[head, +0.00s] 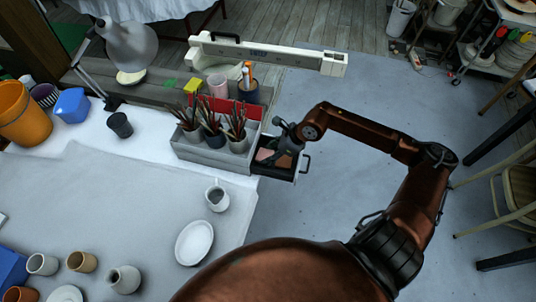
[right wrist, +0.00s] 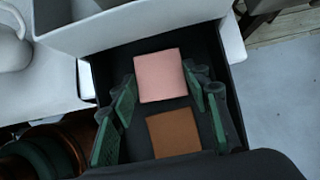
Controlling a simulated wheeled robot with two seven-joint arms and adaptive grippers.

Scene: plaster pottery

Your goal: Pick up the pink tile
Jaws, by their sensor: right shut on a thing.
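The pink tile (right wrist: 160,76) lies flat in the dark drawer (right wrist: 106,64), toward its inner end in the right wrist view. It also shows in the head view (head: 264,155), partly beside my gripper. My right gripper (right wrist: 160,84) reaches down into the open drawer. Its green fingers stand on both sides of the pink tile, touching its left and right edges, so it is shut on the tile. In the head view my right gripper (head: 279,153) is over the drawer. My left gripper is not in view.
A brown tile (right wrist: 173,134) lies just beside the pink one in the drawer. The drawer juts from a grey organizer (head: 206,156) holding brush pots. A white jug (head: 217,196) and a plate (head: 194,242) stand on the table.

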